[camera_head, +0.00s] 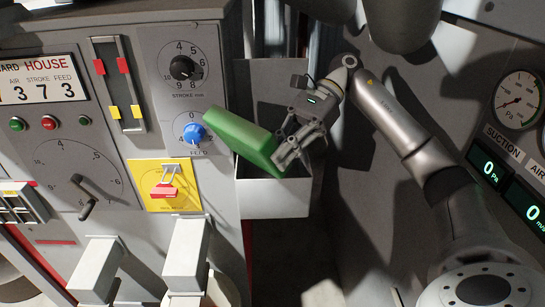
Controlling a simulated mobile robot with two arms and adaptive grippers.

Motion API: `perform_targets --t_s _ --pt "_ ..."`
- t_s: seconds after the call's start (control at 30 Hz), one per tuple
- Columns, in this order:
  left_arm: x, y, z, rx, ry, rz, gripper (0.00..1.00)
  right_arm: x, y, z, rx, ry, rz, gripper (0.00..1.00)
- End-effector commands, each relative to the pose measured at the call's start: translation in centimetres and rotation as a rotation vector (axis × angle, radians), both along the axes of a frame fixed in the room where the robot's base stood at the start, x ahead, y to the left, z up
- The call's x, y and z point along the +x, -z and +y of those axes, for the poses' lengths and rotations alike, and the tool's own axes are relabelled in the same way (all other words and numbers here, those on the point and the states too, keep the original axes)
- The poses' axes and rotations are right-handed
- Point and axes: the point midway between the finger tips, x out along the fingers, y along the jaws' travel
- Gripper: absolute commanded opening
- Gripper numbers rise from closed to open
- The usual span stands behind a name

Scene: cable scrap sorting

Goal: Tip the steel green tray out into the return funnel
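The green tray (240,137) is tilted in the middle of the camera_head view, its left end high and its right end low. My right gripper (288,152) is shut on the tray's lower right end. The tray's inside is not visible, so I cannot tell whether anything is in it. Below it is a pale, open-topped box, which looks like the return funnel (272,203). The tray's lower end is over the box's opening and hides part of it; I cannot tell whether they touch. My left gripper is not in view.
A grey machine panel stands left, with a blue knob (194,133), a black knob (182,68) and a red-handled switch on a yellow plate (158,198). A gauge (517,101) and digital displays are on the right panel. Narrow floor shows below the box.

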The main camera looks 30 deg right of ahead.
Motion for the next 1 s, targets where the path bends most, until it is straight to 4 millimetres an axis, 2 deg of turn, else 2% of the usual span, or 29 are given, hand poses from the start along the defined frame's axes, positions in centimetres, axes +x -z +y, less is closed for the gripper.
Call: perform_targets --t_s 0.33,0.7,1.0 --pt "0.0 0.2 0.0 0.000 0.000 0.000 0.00 0.0 -0.1 0.0 0.010 0.000 -0.004 0.00" --pt "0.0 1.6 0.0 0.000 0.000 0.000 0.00 0.2 0.0 -0.5 0.100 0.001 0.016 0.00" --pt "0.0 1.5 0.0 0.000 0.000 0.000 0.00 0.1 -0.2 -0.5 0.107 0.000 0.018 0.00"
